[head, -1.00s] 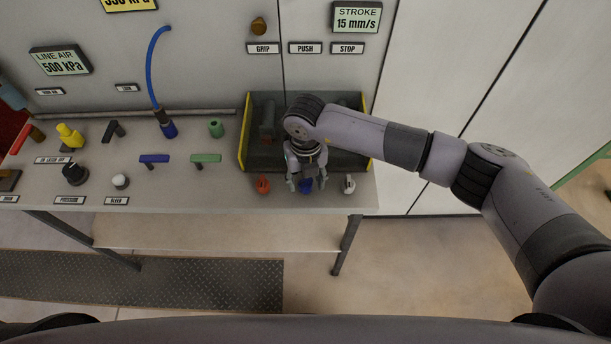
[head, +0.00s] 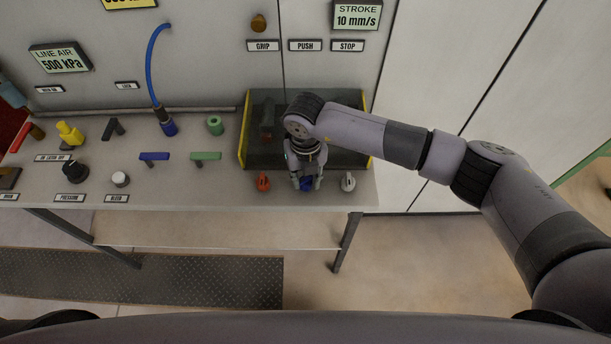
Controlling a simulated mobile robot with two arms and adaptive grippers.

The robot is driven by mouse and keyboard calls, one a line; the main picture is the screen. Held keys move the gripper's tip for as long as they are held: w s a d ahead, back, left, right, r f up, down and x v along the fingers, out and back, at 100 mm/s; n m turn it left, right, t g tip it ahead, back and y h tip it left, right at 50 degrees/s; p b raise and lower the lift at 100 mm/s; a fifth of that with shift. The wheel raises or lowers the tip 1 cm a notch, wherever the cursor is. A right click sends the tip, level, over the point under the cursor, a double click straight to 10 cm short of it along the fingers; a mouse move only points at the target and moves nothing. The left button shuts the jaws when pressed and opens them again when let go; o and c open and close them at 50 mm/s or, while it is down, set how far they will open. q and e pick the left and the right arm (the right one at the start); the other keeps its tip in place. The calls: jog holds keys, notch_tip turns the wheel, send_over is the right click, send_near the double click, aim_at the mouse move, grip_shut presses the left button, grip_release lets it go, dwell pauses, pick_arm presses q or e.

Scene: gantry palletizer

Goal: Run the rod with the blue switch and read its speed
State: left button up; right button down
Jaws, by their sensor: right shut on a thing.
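The blue switch (head: 307,184) stands at the front edge of the bench, between a red switch (head: 263,182) and a white switch (head: 348,182). My right gripper (head: 306,183) points down over the blue switch and is shut on it, hiding part of it. The rod is not clearly visible; my right arm covers part of the dark yellow-edged bay (head: 345,157) behind the switches. My left gripper is not in view.
The line air display (head: 59,58) reads 500 kPa. Blue (head: 154,156) and green (head: 205,156) levers, a black knob (head: 75,172) and a blue hose (head: 151,65) are on the left. GRIP, PUSH and STOP labels hang above the bay.

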aim_at(305, 181)
jog(key=shift+f+n+b, duration=0.15)
jog(key=shift+n+b, duration=0.15)
jog(key=shift+b, duration=0.3)
jog(key=n+b, duration=0.9)
jog(key=b, duration=0.6)
jog(key=shift+f, duration=0.15)
jog(key=shift+r+n+b, duration=0.25)
jog(key=shift+n+b, duration=1.05)
jog(key=shift+b, duration=0.1)
jog(key=c, duration=1.3)
grip_release()
jog(key=shift+r, duration=0.15)
notch_tip(305, 181, up, 12)
jog(key=shift+f, duration=0.1)
